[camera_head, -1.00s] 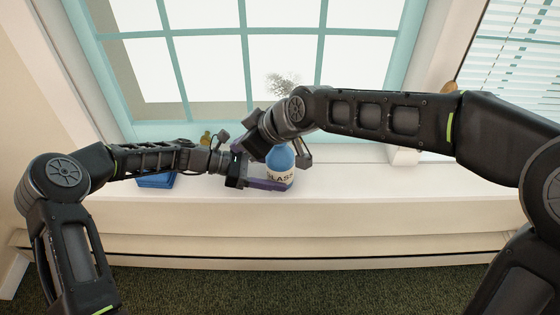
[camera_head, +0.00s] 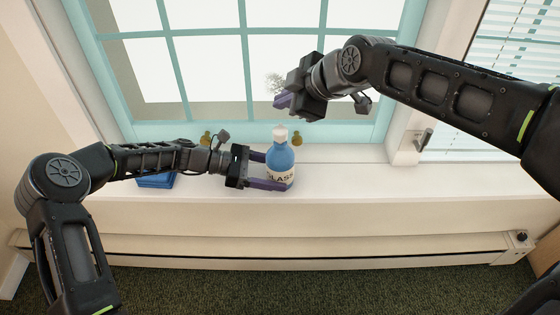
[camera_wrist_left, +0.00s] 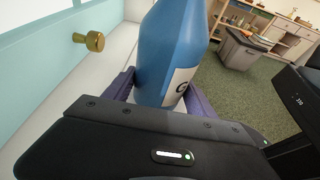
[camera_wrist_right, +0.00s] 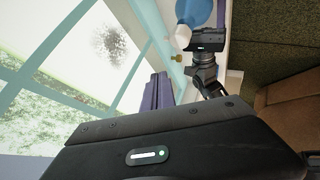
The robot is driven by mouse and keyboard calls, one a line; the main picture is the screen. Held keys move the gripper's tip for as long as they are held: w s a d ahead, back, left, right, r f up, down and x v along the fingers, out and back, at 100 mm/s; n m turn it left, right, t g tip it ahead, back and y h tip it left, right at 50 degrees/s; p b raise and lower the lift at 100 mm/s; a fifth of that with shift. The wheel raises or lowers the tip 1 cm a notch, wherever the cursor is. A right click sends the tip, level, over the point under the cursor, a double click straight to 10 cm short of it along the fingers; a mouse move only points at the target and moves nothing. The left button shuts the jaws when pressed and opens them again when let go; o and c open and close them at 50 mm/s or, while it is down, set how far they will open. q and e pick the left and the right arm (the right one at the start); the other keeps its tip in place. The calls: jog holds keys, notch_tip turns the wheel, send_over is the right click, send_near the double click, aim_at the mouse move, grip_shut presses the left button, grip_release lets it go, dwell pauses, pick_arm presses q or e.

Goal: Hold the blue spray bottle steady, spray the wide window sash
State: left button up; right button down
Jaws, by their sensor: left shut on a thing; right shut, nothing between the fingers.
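The blue spray bottle (camera_head: 281,160) with a white top and a "GLASS" label stands upright on the white window sill. My left gripper (camera_head: 266,171) is shut on the bottle's body, one finger on each side; the left wrist view shows the blue bottle (camera_wrist_left: 172,50) between its purple fingers. My right gripper (camera_head: 281,100) is shut and empty, above the bottle in front of the window. The wide window sash (camera_head: 246,60) has a teal frame and several panes. A dark speckled smudge (camera_wrist_right: 113,44) shows on a pane in the right wrist view, partly hidden in the head view.
A blue folded cloth or block (camera_head: 156,181) lies on the sill at the left. Brass knobs (camera_head: 297,138) are on the sash's lower rail. A second window with blinds (camera_head: 510,80) is at the right. The sill right of the bottle is clear.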

aim_at(285, 137)
notch_tip(285, 137, down, 8)
jog(key=shift+r, duration=0.1)
jog(key=shift+s+f, duration=0.1)
jog(key=shift+f, duration=0.25)
jog(key=shift+d+f, duration=0.2)
jog(key=shift+f, duration=0.2)
dwell(1.6)
jog(key=shift+s+f, duration=0.2)
jog(key=shift+f, duration=0.25)
jog(key=shift+r, duration=0.2)
dwell(0.4)
jog(key=shift+a+r, duration=0.1)
jog(key=shift+r, duration=3.1)
jog(key=shift+w+r, duration=0.1)
jog(key=shift+r, duration=0.1)
